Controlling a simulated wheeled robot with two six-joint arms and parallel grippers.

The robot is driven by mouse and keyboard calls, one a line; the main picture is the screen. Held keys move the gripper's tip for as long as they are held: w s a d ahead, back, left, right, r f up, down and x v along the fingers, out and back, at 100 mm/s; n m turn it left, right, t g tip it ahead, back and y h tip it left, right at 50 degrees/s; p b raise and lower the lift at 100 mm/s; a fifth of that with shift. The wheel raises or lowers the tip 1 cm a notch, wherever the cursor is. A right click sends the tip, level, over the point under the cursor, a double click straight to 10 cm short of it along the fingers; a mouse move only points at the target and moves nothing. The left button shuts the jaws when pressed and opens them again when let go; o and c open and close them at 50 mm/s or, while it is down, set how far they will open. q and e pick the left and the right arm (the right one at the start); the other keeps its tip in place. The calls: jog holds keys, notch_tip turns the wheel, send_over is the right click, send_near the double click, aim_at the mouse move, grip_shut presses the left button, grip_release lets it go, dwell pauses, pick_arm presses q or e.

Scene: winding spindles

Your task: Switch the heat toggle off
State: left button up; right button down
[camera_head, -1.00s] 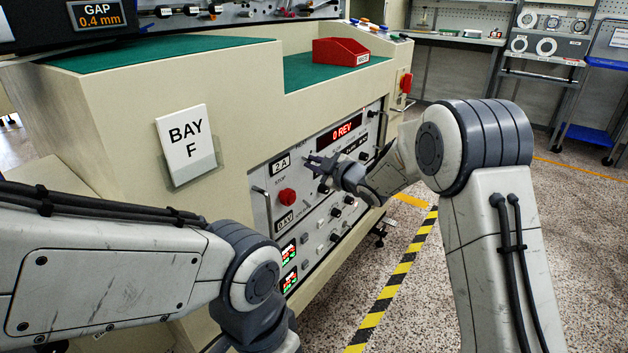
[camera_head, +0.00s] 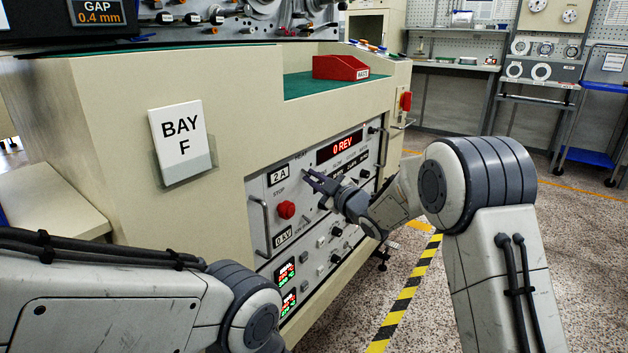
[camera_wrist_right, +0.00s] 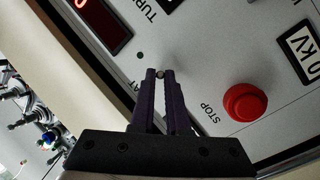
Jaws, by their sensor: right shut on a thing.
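The heat toggle (camera_wrist_right: 160,73) shows as a small metal tip between the fingertips of my right gripper in the right wrist view. My right gripper (camera_wrist_right: 161,76) has its dark fingers shut on it, close to the grey panel. Part of a label ending in "AT" shows left of the fingers, and the rest is hidden. In the head view the right gripper (camera_head: 310,177) is at the upper left of the control panel (camera_head: 270,235), below the HEAT label, and the toggle is too small to make out. The left arm crosses the lower left, its gripper out of frame.
A red STOP button (camera_head: 286,210) sits just below the right gripper, with a metal handle (camera_head: 260,228) to its left. A red 0 REV display (camera_head: 343,146) is above. Knobs (camera_head: 336,230) are lower right. A red bin (camera_head: 340,68) stands on the green top.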

jog(key=c, duration=0.9)
grip_release()
jog(key=shift+p+v, duration=1.15)
jog(key=shift+v, duration=4.1)
